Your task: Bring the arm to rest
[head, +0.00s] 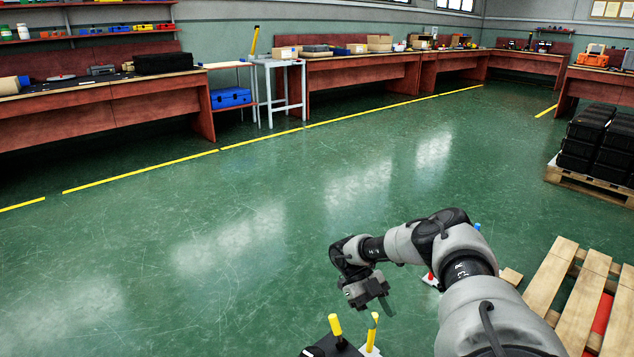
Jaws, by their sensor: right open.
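My right arm comes in from the lower right, bent at the elbow. Its gripper (372,296) is open, with nothing seen between the fingers, and points down over the green floor. My left gripper is not in the head view.
Yellow-topped posts (336,326) stand at the bottom edge, close below my right gripper. A wooden pallet (566,285) lies right of my arm. Black crates (590,140) sit on another pallet further back. Workbenches (110,105) line the far walls. The green floor (200,240) between is clear.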

